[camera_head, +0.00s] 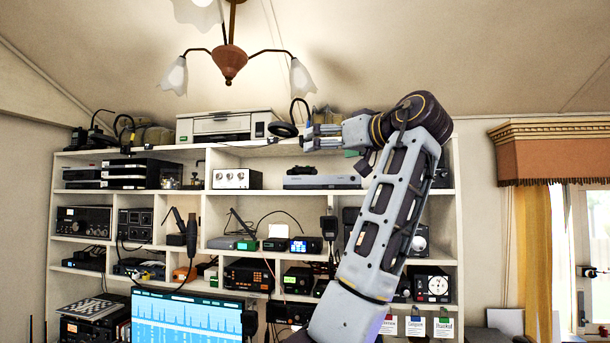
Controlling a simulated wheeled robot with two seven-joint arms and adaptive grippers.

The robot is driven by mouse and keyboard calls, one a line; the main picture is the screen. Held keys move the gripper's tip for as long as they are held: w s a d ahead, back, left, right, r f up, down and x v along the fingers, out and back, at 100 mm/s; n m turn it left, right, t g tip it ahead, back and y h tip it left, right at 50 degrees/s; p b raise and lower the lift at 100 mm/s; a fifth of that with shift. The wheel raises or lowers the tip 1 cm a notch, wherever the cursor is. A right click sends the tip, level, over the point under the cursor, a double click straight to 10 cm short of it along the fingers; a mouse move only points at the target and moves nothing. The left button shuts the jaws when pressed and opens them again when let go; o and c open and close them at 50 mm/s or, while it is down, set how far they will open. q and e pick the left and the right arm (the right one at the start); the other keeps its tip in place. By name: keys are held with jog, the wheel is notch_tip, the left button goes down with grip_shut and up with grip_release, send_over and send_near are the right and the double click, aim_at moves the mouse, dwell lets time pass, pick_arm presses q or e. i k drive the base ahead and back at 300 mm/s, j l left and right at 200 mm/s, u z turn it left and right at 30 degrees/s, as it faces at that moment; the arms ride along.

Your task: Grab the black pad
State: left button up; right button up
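A round black pad (283,129) shows at the top of the white shelf unit, right of the white printer. A thin black curved piece rises beside it. My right gripper (309,138) is at the end of the raised arm and points left. Its fingertips are just right of the pad in the picture; I cannot tell whether they touch it. The fingers are small here, and whether they are open or shut is unclear. My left gripper is out of view.
The white shelf unit (256,193) holds several radios and boxes. A white printer (226,126) stands on its top. A monitor (187,318) stands in front at lower left. A ceiling lamp (229,63) hangs above. A curtained window (590,230) is at right.

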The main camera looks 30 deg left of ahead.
aim_at(299, 170)
jog(key=i+j, duration=0.3)
jog(key=i, duration=0.2)
jog(key=i+j, duration=0.25)
jog(key=i, duration=0.3)
